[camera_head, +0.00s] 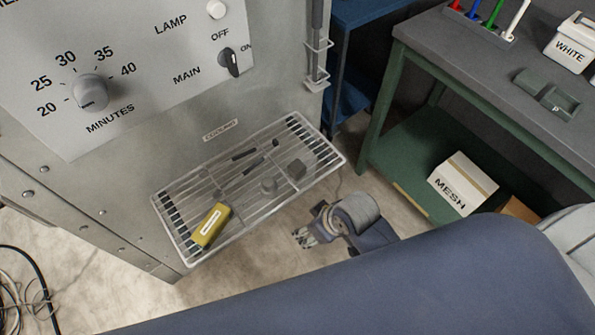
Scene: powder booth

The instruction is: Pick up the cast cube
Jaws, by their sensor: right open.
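My right gripper (303,238) is open and empty. In the picture it is below the rack's front edge and apart from the cube, with its fingers pointing left. Its height relative to the rack is hard to tell. My left gripper is not in view.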

